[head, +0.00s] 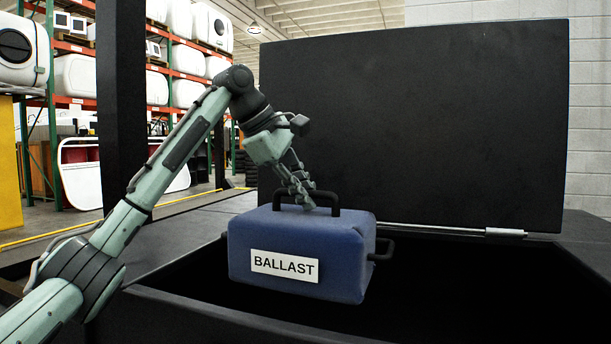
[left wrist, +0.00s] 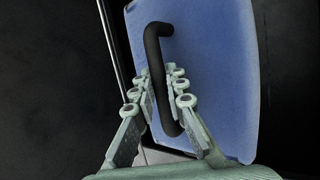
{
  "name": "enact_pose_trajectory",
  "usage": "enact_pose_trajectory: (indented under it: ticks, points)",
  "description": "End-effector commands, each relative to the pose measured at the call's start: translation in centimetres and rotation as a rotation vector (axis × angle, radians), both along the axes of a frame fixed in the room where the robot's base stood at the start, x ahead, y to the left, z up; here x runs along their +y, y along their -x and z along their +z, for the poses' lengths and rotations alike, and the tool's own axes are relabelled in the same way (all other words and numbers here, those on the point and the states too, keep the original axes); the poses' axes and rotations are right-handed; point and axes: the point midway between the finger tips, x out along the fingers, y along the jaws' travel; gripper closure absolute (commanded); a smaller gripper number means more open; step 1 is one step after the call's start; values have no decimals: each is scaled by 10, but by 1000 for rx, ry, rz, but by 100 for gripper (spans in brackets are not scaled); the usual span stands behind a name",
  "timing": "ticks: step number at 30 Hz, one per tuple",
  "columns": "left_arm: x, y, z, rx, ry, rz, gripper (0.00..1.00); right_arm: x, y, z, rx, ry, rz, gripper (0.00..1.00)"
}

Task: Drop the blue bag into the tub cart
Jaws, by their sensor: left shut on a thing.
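The blue bag (head: 335,245) is a box-shaped blue case with a white "BALLAST" label, a black top handle (head: 325,199) and a black side handle. My left gripper (head: 305,200) is shut on the top handle. The bag hangs roughly level over the opening of a black open-topped container (head: 190,318), which may be the tub cart. In the left wrist view the fingers (left wrist: 158,105) close around the black handle, with the blue bag (left wrist: 205,70) behind it. The container's bottom is too dark to see. My right gripper is out of view.
A large black upright panel (head: 415,120) stands behind the container, like a raised lid. A black post (head: 121,100) rises at the left. Shelves with white tanks (head: 188,60) stand far back. Dark space lies right of the bag inside the container.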

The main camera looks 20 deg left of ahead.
Motion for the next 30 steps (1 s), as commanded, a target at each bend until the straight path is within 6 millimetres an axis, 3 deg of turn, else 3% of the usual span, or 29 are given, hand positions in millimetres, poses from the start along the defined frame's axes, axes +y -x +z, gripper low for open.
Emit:
enact_pose_trajectory:
  ticks: [21,30]
  points:
    - [0,0,-81,-10,4,1,100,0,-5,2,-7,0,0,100]
    - [0,0,-105,-11,6,1,100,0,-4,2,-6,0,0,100]
